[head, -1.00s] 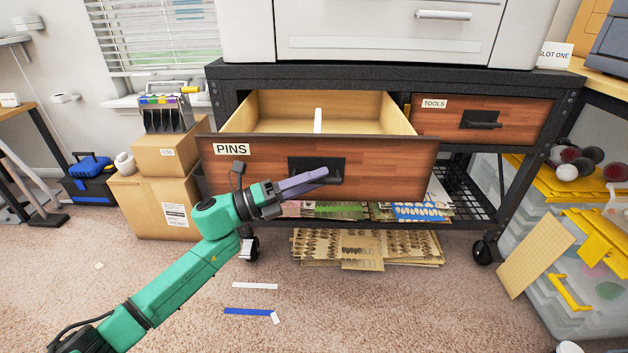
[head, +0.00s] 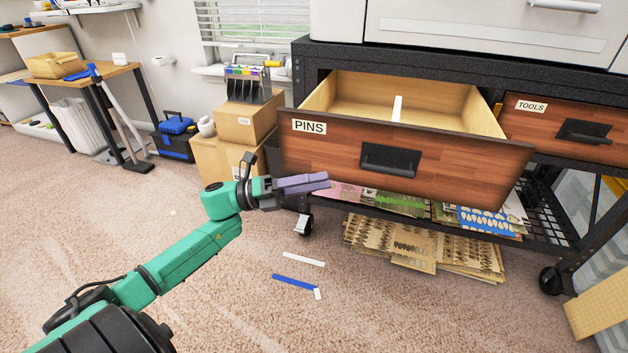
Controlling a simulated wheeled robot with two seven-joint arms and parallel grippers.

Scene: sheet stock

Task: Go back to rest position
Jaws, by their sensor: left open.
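My left gripper (head: 304,183) is in front of the lower left part of the open drawer labelled PINS (head: 330,145). Its purple fingers look empty, and it is open. It is clear of the black drawer handle (head: 390,161), which is up and to the right of it. The PINS drawer is pulled out, and its light wooden inside shows with a white divider (head: 397,108). My green left arm comes in from the lower left. My right gripper is not in view.
The TOOLS drawer (head: 565,130) is shut at the right. Cardboard boxes (head: 246,123) and a blue toolbox (head: 176,138) stand left of the bench. Paper strips (head: 295,283) lie on the carpet. Stacked sheets (head: 425,247) lie under the bench. The carpet at left is open.

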